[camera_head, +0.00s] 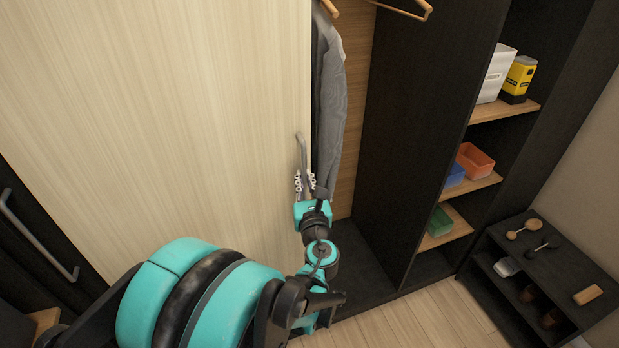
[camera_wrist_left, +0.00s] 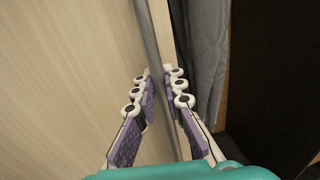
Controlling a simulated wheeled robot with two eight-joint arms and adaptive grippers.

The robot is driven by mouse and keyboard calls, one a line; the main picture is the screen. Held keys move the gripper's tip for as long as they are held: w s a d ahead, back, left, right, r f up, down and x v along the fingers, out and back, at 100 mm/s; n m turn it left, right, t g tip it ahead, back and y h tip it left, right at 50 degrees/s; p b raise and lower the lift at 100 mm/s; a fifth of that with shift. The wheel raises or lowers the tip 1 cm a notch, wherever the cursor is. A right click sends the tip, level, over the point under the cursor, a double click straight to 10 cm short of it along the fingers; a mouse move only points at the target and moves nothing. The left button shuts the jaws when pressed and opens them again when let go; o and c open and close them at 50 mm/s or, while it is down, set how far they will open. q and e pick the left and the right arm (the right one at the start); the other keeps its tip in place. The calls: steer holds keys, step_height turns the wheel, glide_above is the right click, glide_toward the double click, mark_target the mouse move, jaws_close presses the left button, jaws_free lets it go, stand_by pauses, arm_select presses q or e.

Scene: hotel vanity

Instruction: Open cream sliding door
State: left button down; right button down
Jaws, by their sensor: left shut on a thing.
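The cream sliding door (camera_head: 200,110) fills the left and middle of the head view. Its right edge stands beside an open gap with a grey garment hanging inside. A grey bar handle (camera_head: 302,150) runs upright near that edge. My left gripper (camera_head: 305,183) is shut on the handle's lower part, which its fingers partly hide. In the left wrist view, the handle (camera_wrist_left: 150,40) passes between the two fingers (camera_wrist_left: 160,85), with the door (camera_wrist_left: 70,70) on the left. My right gripper is not in view.
The grey garment (camera_head: 328,100) hangs just right of the door edge. A dark partition (camera_head: 425,110) and shelves with boxes stand further right. A low dark rack (camera_head: 550,270) holds small items. A second handle (camera_head: 40,240) is on a dark panel at left.

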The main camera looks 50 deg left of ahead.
arm_select(q)
steer(key=c, duration=1.6)
jaws_free()
steer(key=v, duration=0.7)
steer(key=shift+s+d, duration=0.15)
steer(key=shift+d, duration=0.05)
steer(key=w+d+f+n+g+h, duration=0.1)
steer(key=d+f+n+g+h, duration=0.1)
steer(key=d+f+n+h, duration=1.05)
steer(key=d+r+n, duration=0.1)
steer(key=d+n, duration=0.3)
steer(key=s+d+r+n+h, duration=0.1)
steer(key=d+n, duration=0.3)
steer(key=s+d+r+n+g+h, duration=0.1)
steer(key=d+n, duration=0.3)
steer(key=shift+d+h, duration=0.25)
steer(key=shift+d, duration=0.05)
